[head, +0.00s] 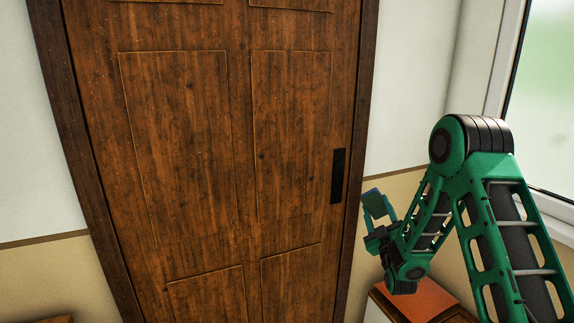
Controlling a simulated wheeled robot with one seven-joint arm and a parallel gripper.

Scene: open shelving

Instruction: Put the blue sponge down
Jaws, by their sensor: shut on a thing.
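My gripper (379,219) is at the right of the head view, at the end of my green arm. It is shut on the blue sponge (374,201), a small dark blue block that sticks up from the jaws. The sponge is held in the air in front of the door's right edge and the wall. The gripper covers its lower part.
A brown wooden door (210,150) with a dark handle plate (338,176) fills the middle. A wooden cabinet top (383,300) with a flat orange thing (432,300) on it is at lower right, partly hidden by my arm. A window (545,105) is at right.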

